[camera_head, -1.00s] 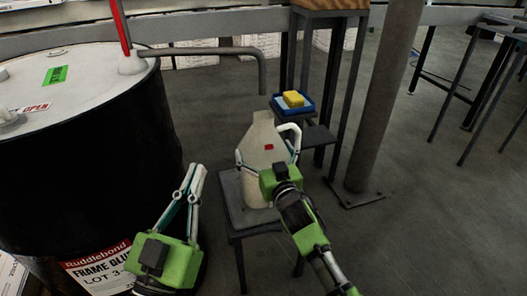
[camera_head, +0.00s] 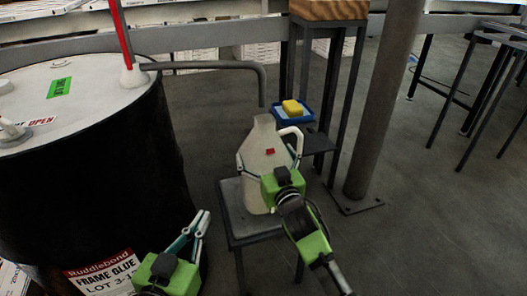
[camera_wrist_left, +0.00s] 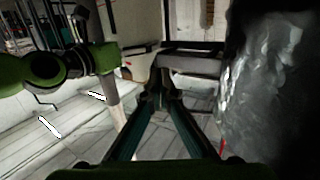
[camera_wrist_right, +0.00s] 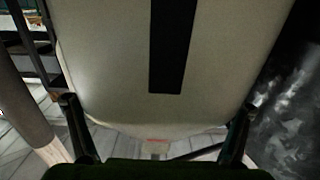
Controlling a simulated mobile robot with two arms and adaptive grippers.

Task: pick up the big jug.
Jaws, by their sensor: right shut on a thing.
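The big jug (camera_head: 258,150) is pale cream with a white handle and a small red mark. It is upright over the small dark stool (camera_head: 230,200); whether its base still touches the seat is unclear. My right gripper (camera_head: 268,160) is shut on the jug's body, one finger on each side. In the right wrist view the jug (camera_wrist_right: 110,60) fills the space between the fingers, with a dark strip down it. My left gripper (camera_head: 203,214) is shut and empty, low beside the drum, left of the jug. Its fingertips come together in the left wrist view (camera_wrist_left: 163,95).
A big black drum (camera_head: 90,170) with a pale lid stands at left, its grey pipe (camera_head: 220,67) reaching towards the jug. Behind the jug is a blue tray (camera_head: 282,114) with a yellow block (camera_head: 293,107). A grey post (camera_head: 376,110) stands to the right.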

